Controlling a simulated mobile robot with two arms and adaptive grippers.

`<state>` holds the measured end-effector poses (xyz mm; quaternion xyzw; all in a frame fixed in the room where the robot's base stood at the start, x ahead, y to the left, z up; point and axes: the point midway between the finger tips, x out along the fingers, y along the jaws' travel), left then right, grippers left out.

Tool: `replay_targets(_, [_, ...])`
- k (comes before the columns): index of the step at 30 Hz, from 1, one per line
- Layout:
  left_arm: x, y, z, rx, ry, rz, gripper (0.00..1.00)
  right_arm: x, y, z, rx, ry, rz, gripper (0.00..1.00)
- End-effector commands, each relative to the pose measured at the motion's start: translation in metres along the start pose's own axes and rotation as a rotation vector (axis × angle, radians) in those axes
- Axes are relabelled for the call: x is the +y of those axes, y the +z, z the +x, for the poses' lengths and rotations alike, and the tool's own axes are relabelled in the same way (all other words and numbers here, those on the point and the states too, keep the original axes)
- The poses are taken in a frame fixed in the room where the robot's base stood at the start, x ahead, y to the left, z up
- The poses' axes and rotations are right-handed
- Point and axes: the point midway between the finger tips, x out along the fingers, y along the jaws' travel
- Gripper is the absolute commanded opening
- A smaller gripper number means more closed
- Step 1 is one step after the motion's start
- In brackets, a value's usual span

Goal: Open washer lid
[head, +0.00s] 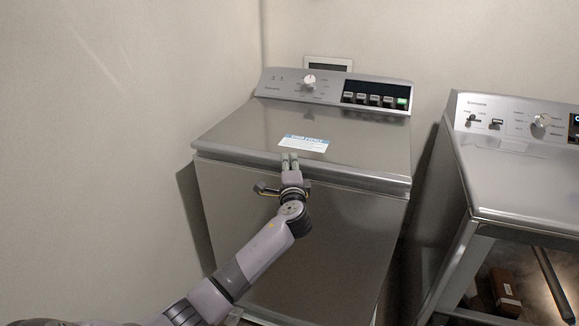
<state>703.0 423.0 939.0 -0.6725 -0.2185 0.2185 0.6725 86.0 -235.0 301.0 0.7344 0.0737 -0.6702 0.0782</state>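The washer (300,235) stands in the middle of the head view, a grey metal top-loader. Its lid (240,132) lies flat and shut, with a blue and white label (303,143) near its front. My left gripper (290,160) is at the lid's front edge, just below the label. Its two fingers point up and look close together. I cannot tell whether they touch the lid or have a gap between them. My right gripper is not in view.
A control panel (335,88) with a knob and buttons rises behind the lid. A second appliance (520,180) stands at the right, with a dark brown object (505,292) inside its lower opening. A plain wall (110,120) is close on the left.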

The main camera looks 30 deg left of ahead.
Motion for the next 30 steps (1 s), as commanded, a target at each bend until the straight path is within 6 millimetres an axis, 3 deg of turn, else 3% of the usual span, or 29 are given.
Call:
replay_targets(10, [0.0003, 0.0000, -0.0002, 0.000, 0.000, 0.000, 0.00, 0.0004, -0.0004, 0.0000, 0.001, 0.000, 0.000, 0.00])
replay_targets(30, [-0.0030, -0.0008, -0.0009, 0.000, 0.005, 0.002, 0.00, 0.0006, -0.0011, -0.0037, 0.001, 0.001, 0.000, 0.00])
